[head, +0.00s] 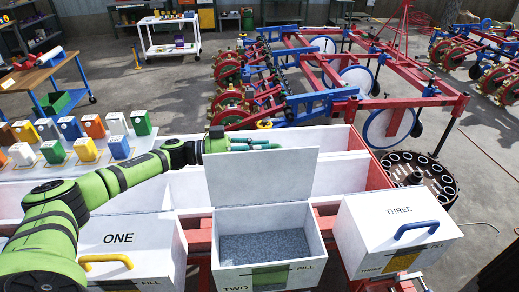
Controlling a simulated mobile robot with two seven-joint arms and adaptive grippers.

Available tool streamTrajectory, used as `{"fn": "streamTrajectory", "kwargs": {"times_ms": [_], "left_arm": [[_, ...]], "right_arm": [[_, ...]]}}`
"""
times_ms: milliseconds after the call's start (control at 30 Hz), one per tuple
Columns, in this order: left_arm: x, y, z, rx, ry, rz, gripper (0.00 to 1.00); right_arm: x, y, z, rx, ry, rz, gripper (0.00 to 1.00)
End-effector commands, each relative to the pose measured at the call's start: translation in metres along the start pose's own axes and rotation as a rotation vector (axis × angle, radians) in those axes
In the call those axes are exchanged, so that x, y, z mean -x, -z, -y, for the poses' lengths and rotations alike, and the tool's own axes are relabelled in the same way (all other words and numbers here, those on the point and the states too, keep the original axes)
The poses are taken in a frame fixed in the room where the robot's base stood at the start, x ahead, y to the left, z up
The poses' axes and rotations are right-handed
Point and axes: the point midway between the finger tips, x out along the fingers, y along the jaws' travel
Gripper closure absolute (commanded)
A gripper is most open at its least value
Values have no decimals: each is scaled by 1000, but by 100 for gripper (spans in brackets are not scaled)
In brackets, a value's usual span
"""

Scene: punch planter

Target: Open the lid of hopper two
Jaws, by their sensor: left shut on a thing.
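Hopper two (232,281) is a white box at the bottom centre, marked TWO and FILL, with a green patch on its front. Its lid (262,180) stands upright at the back edge, so the box is open and grey granular material (262,246) shows inside. My left gripper (262,144) is at the lid's top edge, partly behind it, and is shut on the lid, probably by its handle. The lid hides the exact contact and the handle. My right gripper is not in view.
Hopper one (140,238), with a yellow handle, and hopper three (385,225), with a blue handle, are closed on either side. A red and blue planter frame (330,75) stands behind. Several coloured containers (85,150) stand at left. A round dark rack (425,178) is at right.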

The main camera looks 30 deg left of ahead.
Motion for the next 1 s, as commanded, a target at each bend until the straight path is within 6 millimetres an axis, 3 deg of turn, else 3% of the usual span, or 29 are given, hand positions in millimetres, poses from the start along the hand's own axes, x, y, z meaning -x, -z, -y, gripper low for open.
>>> {"fn": "streamTrajectory", "kwargs": {"times_ms": [233,267,300,700,867,1000], "left_arm": [[0,0,2,-3,5,1,100],[0,0,2,-3,5,1,73],[0,0,2,-2,5,1,61],[5,-1,1,0,3,3,61],[28,-2,1,1,4,7,61],[59,-2,1,0,4,7,61]], "right_arm": [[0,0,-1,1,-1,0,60],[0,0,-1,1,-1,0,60],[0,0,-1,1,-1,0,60],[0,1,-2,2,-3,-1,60],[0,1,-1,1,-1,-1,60],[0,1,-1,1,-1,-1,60]]}}
